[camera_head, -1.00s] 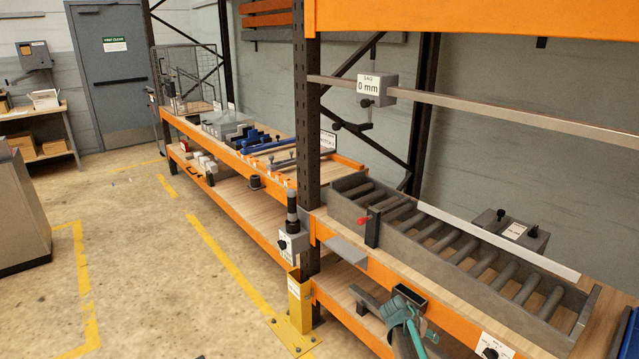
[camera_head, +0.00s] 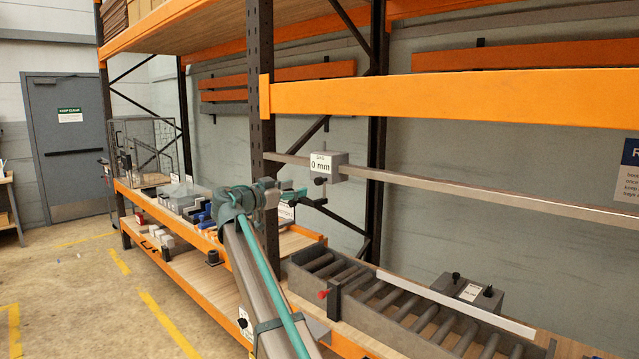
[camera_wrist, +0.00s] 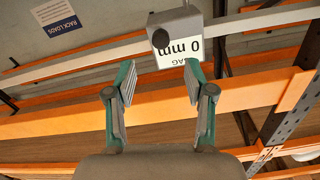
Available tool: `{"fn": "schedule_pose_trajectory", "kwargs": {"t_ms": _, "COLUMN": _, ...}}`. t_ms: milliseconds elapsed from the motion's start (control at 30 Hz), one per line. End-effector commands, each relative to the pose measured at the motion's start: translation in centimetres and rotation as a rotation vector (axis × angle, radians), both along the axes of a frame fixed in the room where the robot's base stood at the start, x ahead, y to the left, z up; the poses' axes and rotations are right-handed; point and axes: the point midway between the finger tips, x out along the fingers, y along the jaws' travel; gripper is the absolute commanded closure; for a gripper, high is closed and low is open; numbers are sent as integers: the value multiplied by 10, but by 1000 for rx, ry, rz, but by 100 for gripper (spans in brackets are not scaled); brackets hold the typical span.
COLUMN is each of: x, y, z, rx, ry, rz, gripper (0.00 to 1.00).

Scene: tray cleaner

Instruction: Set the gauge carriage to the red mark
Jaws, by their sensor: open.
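The gauge carriage (camera_head: 341,169) is a small grey block with a white "SAG 0 mm" label and a dark knob (camera_head: 320,181). It sits near the left end of a long grey rail (camera_head: 480,193). In the wrist view the carriage (camera_wrist: 191,22) appears upside down, just beyond the fingertips, with its knob (camera_wrist: 160,38) facing me. My gripper (camera_wrist: 160,82) is open and empty, its teal fingers apart below the label. In the head view my gripper (camera_head: 298,196) is just left of and below the carriage. I cannot make out a red mark on the rail.
A dark rack upright (camera_head: 261,130) stands just left of the carriage. An orange beam (camera_head: 500,98) runs above the rail. The space before the rail's right part is clear.

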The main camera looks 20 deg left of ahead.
Motion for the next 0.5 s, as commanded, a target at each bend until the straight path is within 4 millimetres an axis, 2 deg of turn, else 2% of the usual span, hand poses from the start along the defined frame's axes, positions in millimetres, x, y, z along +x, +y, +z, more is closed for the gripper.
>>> {"fn": "schedule_pose_trajectory", "kwargs": {"t_ms": 167, "x": 13, "y": -5, "z": 5, "rx": 1, "ry": -5, "rz": -2, "gripper": 46}}
{"fn": "schedule_pose_trajectory", "kwargs": {"t_ms": 500, "x": 66, "y": -26, "z": 6, "rx": 0, "ry": -3, "rz": -3, "gripper": 46}}
